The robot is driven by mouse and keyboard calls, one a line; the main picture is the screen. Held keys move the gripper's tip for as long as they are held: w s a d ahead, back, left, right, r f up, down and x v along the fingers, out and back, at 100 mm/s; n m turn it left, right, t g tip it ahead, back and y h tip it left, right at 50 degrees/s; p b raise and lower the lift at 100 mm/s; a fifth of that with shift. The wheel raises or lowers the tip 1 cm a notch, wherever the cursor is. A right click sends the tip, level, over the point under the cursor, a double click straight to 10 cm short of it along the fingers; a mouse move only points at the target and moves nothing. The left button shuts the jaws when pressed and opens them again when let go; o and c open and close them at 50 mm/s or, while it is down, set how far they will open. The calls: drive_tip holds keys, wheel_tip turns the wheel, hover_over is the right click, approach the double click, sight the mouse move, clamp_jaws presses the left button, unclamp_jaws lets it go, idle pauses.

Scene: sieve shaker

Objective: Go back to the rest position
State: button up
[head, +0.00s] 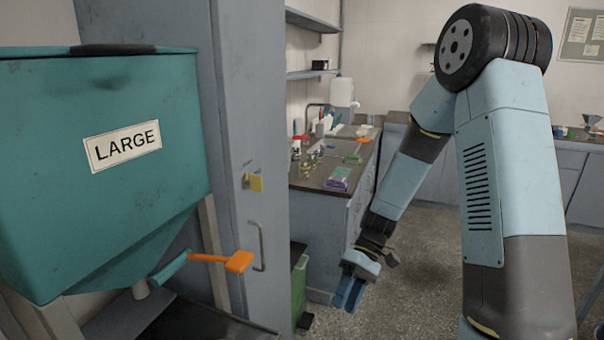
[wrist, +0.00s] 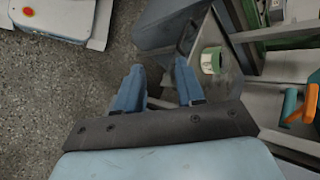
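My gripper (head: 350,290) hangs low at the end of my light-blue arm in the head view, pointing down over the speckled floor. It is in front of the far bench and to the right of the tall grey cabinet. In the wrist view its two blue fingers (wrist: 161,84) stand apart with nothing held between them. My arm comes up on the right of the head view and bends down toward the middle.
A teal hopper (head: 110,220) labelled LARGE fills the left, with an orange-handled lever (head: 238,261) below it. The grey cabinet (head: 262,130) stands beside it. A cluttered bench (head: 318,182) lies beyond. A white-and-green container (wrist: 210,60) is near the fingers in the wrist view.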

drive_tip(key=s+d+r+m+t+h, duration=0.2)
drive_tip(key=s+d+r+t, duration=0.1)
drive_tip(key=r, duration=0.6)
drive_tip(key=s+d+r+m+t+h, duration=0.1)
drive_tip(key=s+d+r+t, duration=0.3)
drive_tip(key=r, duration=0.5)
drive_tip(key=s+d+r+m+t+h, duration=0.2)
drive_tip(key=d+r+t, duration=0.4)
drive_tip(key=r, duration=0.4)
drive_tip(key=shift+s+m+h, duration=0.3)
drive_tip(key=shift+s+m, duration=0.4)
drive_tip(key=shift+s, duration=0.4)
drive_tip(key=shift+a, duration=0.1)
